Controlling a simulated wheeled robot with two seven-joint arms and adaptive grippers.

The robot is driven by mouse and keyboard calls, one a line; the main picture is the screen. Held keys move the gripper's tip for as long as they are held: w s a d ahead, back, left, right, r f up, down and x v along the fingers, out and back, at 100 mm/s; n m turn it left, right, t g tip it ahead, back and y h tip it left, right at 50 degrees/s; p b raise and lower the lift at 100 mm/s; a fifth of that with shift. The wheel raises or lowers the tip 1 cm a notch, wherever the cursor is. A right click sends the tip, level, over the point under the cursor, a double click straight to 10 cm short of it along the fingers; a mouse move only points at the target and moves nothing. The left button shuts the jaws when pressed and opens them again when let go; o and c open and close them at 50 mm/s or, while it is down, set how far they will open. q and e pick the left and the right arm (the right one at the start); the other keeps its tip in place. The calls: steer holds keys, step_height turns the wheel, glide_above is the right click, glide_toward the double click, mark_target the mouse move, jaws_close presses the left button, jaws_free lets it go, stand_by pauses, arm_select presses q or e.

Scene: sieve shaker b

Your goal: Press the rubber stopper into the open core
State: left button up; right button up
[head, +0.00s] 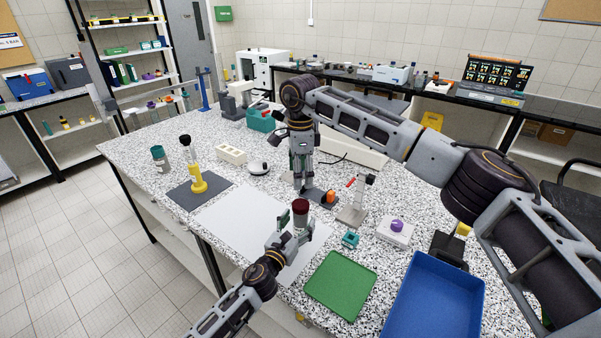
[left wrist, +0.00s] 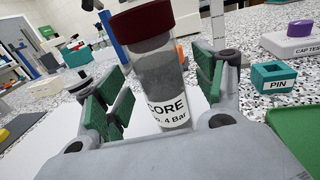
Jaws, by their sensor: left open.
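The core is a clear tube (left wrist: 158,78) with a white label reading CORE. A dark red, stopper-like piece (left wrist: 146,28) sits on its top end; it also shows in the head view (head: 300,206). I cannot tell how deep it sits. My left gripper (head: 293,230) is open, with its green pads on either side of the tube and a gap visible beside it. The tube looks slightly tilted in the left wrist view. My right gripper (head: 300,172) points down behind the core, over the table; its fingers are too small to read.
A white sheet (head: 240,222) lies left of the core. A green tray (head: 341,285) and blue tray (head: 432,300) lie to the right. A teal PIN block (head: 350,240), a cap tester (head: 395,232) and a small grey stand (head: 352,214) are near. A yellow tool (head: 197,180) stands left.

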arm_select(q)
steer(key=shift+v, duration=5.05)
steer(key=shift+s, duration=0.1)
